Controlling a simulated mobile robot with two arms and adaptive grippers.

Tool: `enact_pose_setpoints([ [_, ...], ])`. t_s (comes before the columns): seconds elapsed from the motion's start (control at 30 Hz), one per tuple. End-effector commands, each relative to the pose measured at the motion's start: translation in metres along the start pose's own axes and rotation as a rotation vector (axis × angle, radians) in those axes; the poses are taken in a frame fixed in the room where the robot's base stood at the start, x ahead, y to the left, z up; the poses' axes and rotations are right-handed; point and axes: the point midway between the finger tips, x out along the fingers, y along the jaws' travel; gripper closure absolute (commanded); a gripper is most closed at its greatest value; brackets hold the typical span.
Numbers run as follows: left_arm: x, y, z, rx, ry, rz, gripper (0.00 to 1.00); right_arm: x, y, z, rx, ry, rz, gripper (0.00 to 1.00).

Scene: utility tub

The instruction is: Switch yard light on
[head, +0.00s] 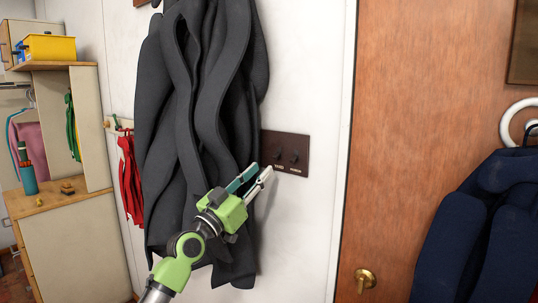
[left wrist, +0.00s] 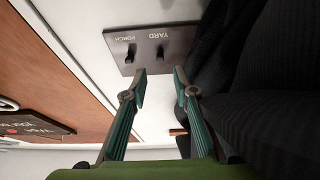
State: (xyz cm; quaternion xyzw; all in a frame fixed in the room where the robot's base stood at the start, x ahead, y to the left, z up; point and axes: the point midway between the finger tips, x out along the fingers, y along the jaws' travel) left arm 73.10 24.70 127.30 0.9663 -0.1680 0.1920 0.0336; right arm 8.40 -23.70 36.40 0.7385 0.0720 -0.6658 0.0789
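A dark brown switch plate (head: 285,141) is fixed to the white wall, just right of the hanging dark coat. It carries two black toggles, the yard switch (head: 277,154) on the left and the porch switch (head: 294,156) on the right. My left gripper (head: 263,168) is open and empty just below and left of the yard switch. In the left wrist view, the plate (left wrist: 180,40) shows upside down, and the yard switch (left wrist: 160,52) lies ahead between the open fingertips (left wrist: 160,73), apparently apart from them. My right gripper is out of view.
A long dark grey coat (head: 200,100) hangs close to the plate, behind my left arm. A wooden door (head: 430,110) with a brass knob (head: 365,279) and a navy garment (head: 475,225) are at right. A cabinet (head: 70,235) stands at left.

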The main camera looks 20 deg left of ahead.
Motion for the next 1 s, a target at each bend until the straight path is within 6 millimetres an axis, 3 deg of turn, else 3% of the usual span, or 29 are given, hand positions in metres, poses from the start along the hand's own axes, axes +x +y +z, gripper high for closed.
enact_pose_setpoints([
  [0.1,0.025,0.001,-0.003,-0.002,0.001,0.0,0.74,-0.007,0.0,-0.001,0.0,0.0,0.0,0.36],
  [0.3,0.051,0.001,-0.001,-0.001,-0.001,-0.001,0.74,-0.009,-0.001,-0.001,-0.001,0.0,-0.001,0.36],
  [0.73,0.06,0.002,-0.001,0.0,-0.001,0.0,0.74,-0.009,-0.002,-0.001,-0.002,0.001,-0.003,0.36],
  [0.77,0.06,0.002,-0.001,0.0,-0.002,0.0,0.76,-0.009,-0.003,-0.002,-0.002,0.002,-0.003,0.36],
  [0.87,0.06,0.002,-0.001,0.0,-0.002,0.0,1.0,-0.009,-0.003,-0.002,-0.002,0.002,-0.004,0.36],
  [1.0,0.06,0.002,0.0,0.0,-0.002,0.0,1.0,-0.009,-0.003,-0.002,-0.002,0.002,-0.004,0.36],
])
